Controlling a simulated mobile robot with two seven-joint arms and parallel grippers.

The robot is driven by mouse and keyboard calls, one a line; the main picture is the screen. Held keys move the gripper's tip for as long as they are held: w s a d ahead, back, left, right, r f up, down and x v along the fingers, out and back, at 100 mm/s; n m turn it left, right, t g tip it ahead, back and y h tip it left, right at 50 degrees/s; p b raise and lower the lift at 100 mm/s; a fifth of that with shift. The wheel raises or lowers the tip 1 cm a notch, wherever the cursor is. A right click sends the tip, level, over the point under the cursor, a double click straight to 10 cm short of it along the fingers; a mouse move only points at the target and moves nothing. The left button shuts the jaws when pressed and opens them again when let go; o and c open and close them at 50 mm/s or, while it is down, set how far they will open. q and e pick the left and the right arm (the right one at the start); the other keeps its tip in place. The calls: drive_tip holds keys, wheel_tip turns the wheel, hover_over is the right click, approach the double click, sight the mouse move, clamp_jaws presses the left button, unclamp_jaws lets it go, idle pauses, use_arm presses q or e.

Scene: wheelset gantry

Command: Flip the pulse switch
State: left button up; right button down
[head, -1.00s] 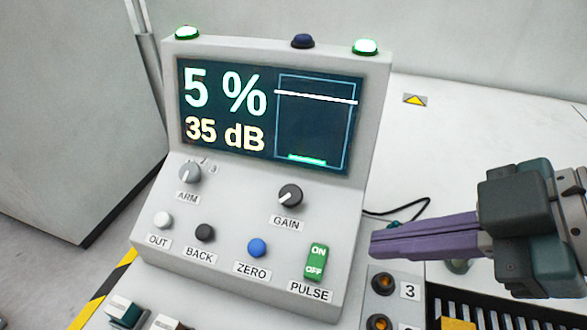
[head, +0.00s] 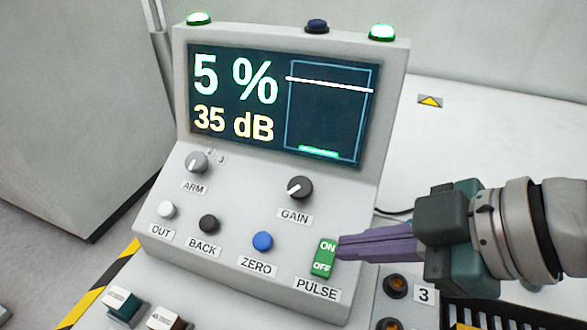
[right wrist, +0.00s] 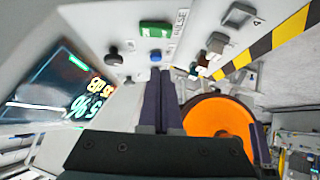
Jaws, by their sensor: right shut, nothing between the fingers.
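The pulse switch (head: 324,257) is a green rocker marked ON and OFF, at the lower right of the grey console (head: 225,270), above the PULSE label. My right gripper (head: 342,248) is shut and empty, with its purple fingertips at the right edge of the switch in the head view. I cannot tell whether they touch it. In the right wrist view the green switch (right wrist: 155,29) lies beyond the fingertips (right wrist: 160,74), with a visible gap in the picture. My left gripper is not in view.
The screen (head: 280,105) reads 5 % and 35 dB. The GAIN knob (head: 300,187), ARM knob (head: 196,162) and blue ZERO button (head: 262,241) sit near the switch. Numbered sockets (head: 395,287) lie below my right gripper. An orange disc (right wrist: 212,118) shows in the right wrist view.

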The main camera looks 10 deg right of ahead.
sight(325, 258)
drive_tip(key=x, duration=0.4)
drive_tip(key=shift+b, duration=0.35)
drive_tip(key=shift+w+d+f+b, duration=0.1)
drive_tip(key=shift+d+f+b, duration=0.1)
drive_tip(key=shift+f, duration=0.4)
drive_tip(key=shift+d+f+b, duration=0.1)
drive_tip(key=shift+f+b, duration=0.05)
drive_tip(key=shift+f, duration=0.5)
drive_tip(key=shift+w+f, duration=0.1)
drive_tip(key=shift+f, duration=0.45)
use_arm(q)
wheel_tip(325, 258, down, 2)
